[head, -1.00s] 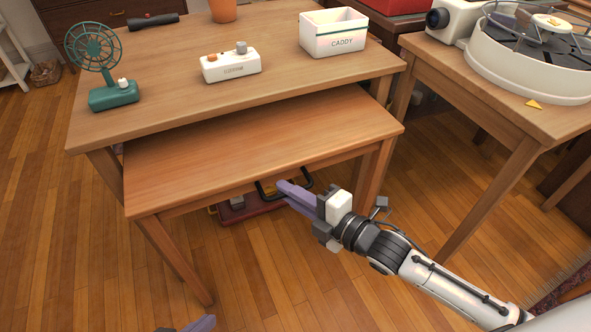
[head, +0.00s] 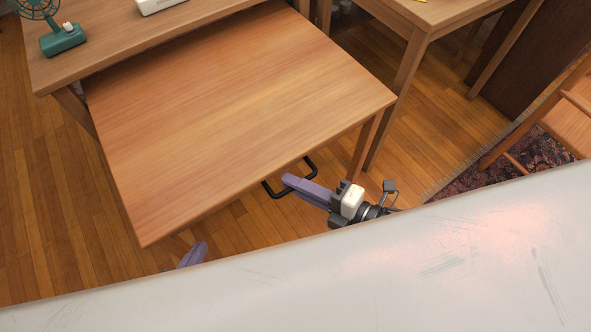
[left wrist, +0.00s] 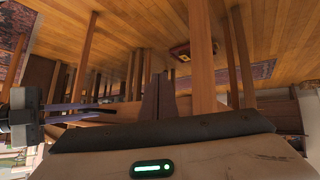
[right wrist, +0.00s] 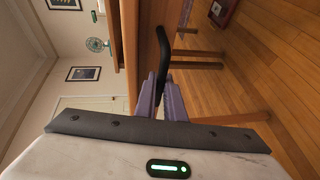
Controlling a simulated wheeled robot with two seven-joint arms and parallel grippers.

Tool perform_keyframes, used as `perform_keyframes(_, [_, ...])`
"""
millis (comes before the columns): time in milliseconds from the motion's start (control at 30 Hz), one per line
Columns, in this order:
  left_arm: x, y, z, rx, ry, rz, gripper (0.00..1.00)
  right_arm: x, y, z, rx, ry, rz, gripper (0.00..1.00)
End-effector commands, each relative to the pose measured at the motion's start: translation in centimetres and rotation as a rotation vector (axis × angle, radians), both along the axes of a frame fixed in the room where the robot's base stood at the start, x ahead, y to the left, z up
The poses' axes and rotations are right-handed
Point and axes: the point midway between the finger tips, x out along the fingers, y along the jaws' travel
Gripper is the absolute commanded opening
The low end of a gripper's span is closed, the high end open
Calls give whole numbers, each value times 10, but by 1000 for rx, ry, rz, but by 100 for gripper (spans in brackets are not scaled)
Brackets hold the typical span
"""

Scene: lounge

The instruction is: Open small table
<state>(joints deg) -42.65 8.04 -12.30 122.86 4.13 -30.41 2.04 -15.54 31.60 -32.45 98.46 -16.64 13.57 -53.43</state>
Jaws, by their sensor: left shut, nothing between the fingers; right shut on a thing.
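The small table (head: 240,120) is a low wooden table standing well out from under the larger wooden table (head: 60,75). A black bar handle (head: 272,192) sits at its front edge; it also shows in the right wrist view (right wrist: 163,48). My right gripper (head: 290,182) has purple fingers shut on the handle, seen also in the right wrist view (right wrist: 161,85). My left gripper (head: 195,254) is only partly visible, low and in front of the table's left front corner. Its fingers are shut and empty in the left wrist view (left wrist: 157,98).
A green fan (head: 60,38) stands on the larger table. Another wooden table (head: 425,12) stands at the right, close to the small table's right side. A wooden chair (head: 570,120) and patterned rug are further right. A pale surface hides the bottom of the head view.

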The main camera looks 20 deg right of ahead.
Motion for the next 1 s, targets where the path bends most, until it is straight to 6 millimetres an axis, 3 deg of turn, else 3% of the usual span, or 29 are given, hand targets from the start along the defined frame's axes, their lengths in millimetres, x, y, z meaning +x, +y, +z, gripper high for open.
perform_keyframes(533, [0,0,1,5,4,-3,0,-6,0,-1,-2,0,13,0])
perform_keyframes(567, [0,0,1,5,4,-3,0,-6,0,-1,-2,0,13,11])
perform_keyframes(667, [0,0,1,5,4,-3,0,-6,0,-1,-2,0,13,28])
perform_keyframes(1000, [0,0,2,5,4,-3,0,-8,-1,0,-1,0,12,28])
